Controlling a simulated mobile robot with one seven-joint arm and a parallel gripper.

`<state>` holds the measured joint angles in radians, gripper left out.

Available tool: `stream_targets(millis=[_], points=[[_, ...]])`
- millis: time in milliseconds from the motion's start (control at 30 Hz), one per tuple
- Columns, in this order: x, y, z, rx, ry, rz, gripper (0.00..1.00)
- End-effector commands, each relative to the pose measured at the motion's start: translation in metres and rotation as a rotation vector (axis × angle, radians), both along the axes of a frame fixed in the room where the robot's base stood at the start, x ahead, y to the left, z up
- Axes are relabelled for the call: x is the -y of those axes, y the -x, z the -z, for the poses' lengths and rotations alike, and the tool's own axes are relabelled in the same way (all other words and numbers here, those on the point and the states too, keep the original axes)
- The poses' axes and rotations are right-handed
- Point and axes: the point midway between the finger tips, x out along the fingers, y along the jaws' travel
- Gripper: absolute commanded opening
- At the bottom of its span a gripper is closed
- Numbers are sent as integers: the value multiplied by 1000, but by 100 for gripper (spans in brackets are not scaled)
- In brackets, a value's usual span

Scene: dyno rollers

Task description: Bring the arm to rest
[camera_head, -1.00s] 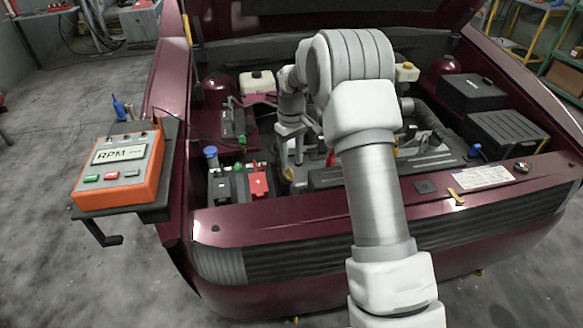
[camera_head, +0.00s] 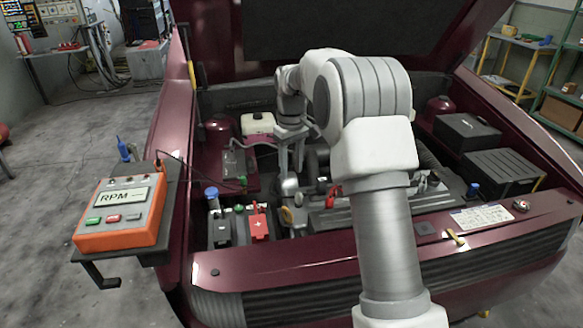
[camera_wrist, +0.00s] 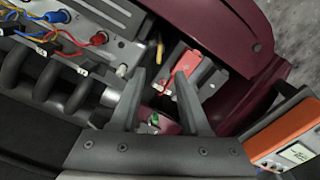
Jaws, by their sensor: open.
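My arm reaches from the bottom right of the head view over the front of a maroon car and into its open engine bay. My gripper (camera_head: 291,180) points down there, left of the engine cover. In the wrist view my gripper (camera_wrist: 160,90) shows two grey fingers spread apart, with nothing held between them. Beyond the fingertips lies the battery with its red terminal cover (camera_wrist: 200,72). The red cover also shows in the head view (camera_head: 259,224), to the left of my gripper. I cannot tell the exact height of the fingertips above the parts below.
An orange RPM meter (camera_head: 121,208) stands on a side shelf at the left fender. Black boxes (camera_head: 503,170) fill the bay's right side. The maroon front edge (camera_head: 300,255) lies under my arm. Coloured wires (camera_wrist: 70,40) and pipes (camera_wrist: 45,80) crowd the wrist view.

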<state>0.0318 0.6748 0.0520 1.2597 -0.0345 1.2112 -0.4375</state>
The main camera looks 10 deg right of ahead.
Motion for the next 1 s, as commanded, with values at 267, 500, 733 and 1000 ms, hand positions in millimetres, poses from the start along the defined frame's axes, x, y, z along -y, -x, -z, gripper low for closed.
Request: stream_targets(millis=[267,500,733,1000], points=[[0,8,-16,17,2,11,46],[-1,49,-77,88,5,71,46],[-2,101,-127,162,1,138,46],[-2,168,-167,249,-13,217,46]])
